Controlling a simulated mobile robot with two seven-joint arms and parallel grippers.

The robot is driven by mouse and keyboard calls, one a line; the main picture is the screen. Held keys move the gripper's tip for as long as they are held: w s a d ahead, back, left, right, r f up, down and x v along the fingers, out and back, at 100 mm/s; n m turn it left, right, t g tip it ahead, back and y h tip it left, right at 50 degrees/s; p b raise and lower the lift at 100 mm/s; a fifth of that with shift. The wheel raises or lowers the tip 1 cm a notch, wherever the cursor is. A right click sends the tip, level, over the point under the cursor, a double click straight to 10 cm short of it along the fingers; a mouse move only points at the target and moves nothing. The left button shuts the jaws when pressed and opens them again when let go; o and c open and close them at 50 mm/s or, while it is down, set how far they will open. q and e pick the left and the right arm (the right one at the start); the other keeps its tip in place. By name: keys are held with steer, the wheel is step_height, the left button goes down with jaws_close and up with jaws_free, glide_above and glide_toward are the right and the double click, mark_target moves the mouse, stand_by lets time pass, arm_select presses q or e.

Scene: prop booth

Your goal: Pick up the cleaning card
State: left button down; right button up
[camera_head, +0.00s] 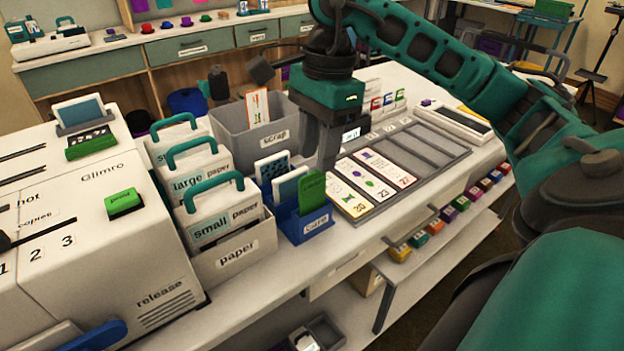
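A small blue holder (304,231) with a partly legible white label stands on the counter left of centre. It holds a blue-patterned card (271,166), a white-edged blue card (290,185) and a green card (312,192), all upright. I cannot read which of them is the cleaning card. My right gripper (326,160) points down just behind and above the green card, seemingly apart from it. Its fingers overlap in this view, so their gap does not show, and nothing is visible between them. My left gripper is not in view.
Left of the holder are a paper rack (237,257) with handled folders and a white machine (110,235). Behind it is a grey scrap bin (232,122). On the right lies a grey tray (440,155) with several printed cards and empty slots.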

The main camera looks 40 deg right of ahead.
mark_target(312, 190)
steer(key=f, duration=0.2)
steer(key=a+f, duration=0.1)
steer(key=f, duration=0.2)
steer(key=f+b, duration=0.1)
steer(key=f, duration=0.1)
steer(key=shift+s+a+f, duration=0.15)
steer(key=shift+a+f, duration=0.05)
steer(key=shift+a, duration=0.15)
steer(key=shift+c, duration=0.2)
jaws_close()
